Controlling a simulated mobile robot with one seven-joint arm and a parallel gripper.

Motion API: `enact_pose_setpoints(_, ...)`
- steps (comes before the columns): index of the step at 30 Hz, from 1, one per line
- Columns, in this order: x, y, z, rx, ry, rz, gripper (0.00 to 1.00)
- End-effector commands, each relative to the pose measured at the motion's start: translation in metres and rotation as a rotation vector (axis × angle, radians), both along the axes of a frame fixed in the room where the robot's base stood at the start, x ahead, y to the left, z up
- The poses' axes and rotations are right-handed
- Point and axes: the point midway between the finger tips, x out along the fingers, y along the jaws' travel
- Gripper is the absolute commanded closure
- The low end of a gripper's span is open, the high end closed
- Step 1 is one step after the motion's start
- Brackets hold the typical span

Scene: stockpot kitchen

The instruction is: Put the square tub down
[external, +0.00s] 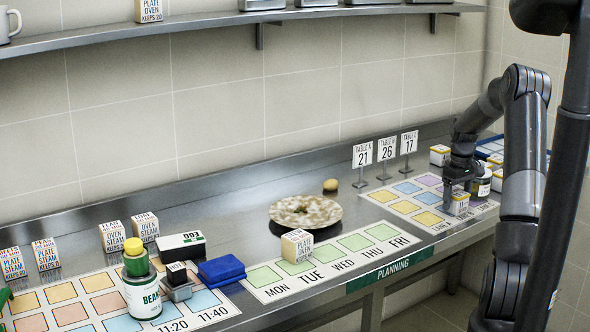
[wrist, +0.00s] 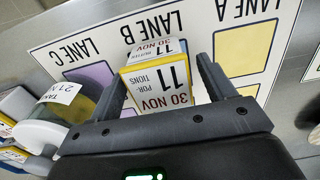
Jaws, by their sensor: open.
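The square tub (wrist: 158,88) is white with yellow edges and reads "30 NOV 11 portions". In the external view the tub (external: 460,204) is upright at the front of the lane mat (external: 408,207) and appears to rest on it. In the wrist view it is in the Lane B column, by the Lane B label, and hides the square under it. My gripper (external: 459,187) is open, with its fingers (wrist: 168,100) on either side of the tub. Whether a finger touches it is hard to tell.
Other square tubs (external: 439,155) and a blue tray (external: 490,149) are behind. A plate (external: 306,212) lies further left. Several lane squares are bare.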

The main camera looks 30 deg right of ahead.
Motion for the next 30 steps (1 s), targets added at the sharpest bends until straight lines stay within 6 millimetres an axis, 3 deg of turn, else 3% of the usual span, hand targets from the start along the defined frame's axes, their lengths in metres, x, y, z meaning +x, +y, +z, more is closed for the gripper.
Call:
enact_pose_setpoints(5, 0.001, -0.001, 0.021, -0.004, -0.003, 0.000, 0.24)
enact_pose_setpoints(12, 0.001, -0.001, 0.074, -0.004, -0.004, 0.000, 0.24)
enact_pose_setpoints(18, 0.000, 0.000, 0.107, -0.003, -0.002, 0.000, 0.24)
enact_pose_setpoints(26, 0.000, 0.000, 0.122, -0.001, -0.001, 0.000, 0.24)
enact_pose_setpoints(30, 0.002, 0.016, 0.132, -0.014, -0.006, 0.007, 0.24)
